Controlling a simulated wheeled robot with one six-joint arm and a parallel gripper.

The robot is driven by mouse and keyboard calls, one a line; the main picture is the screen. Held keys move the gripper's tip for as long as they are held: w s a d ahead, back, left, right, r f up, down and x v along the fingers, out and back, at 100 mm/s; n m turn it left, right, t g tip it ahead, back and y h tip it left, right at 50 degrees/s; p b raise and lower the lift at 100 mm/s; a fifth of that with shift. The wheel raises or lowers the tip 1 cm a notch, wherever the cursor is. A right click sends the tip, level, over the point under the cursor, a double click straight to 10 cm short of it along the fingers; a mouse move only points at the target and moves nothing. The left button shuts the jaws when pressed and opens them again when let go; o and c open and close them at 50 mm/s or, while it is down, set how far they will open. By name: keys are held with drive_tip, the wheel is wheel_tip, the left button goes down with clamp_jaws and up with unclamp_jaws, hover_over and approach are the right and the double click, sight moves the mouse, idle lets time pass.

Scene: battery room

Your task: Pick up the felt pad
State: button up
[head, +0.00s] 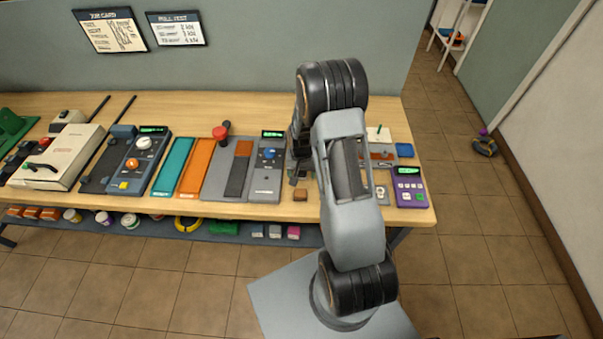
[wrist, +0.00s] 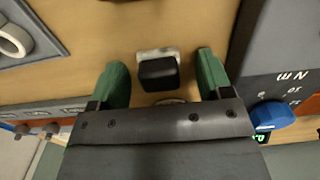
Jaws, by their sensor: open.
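A small black block (wrist: 158,74) with a pale grey-white piece (wrist: 157,53) along its edge sits on the wooden bench top in the wrist view. I take it as the felt pad, though no label shows. My gripper (wrist: 161,82) is open, its green fingers standing one on each side of the block with a gap to both. Neither finger visibly touches it. In the head view my gripper (head: 298,173) is low over the bench beside the grey meter, and my arm mostly hides that spot.
A brown block (head: 300,194) lies near the bench's front edge. The grey meter (head: 267,172) with a blue knob stands close on the left, also at the right of the wrist view (wrist: 286,60). A grey tray (wrist: 30,35) holding a white ring is on the other side. A purple meter (head: 409,187) stands at the right end.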

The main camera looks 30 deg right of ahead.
drive_tip(key=c, duration=1)
drive_tip(key=shift+r+b, duration=0.35)
drive_tip(key=shift+r, duration=0.15)
drive_tip(key=r, duration=0.1)
drive_tip(key=r+b, duration=0.1)
drive_tip(key=shift+w+a+r, duration=0.1)
drive_tip(key=shift+a+r, duration=0.15)
drive_tip(key=shift+r, duration=0.05)
drive_tip(key=a+r+b, duration=0.3)
drive_tip(key=a+r, duration=0.6)
drive_tip(key=a, duration=0.4)
drive_tip(key=shift+s+a+r, duration=0.2)
drive_tip(key=shift+s+a, duration=0.05)
drive_tip(key=shift+a, duration=0.05)
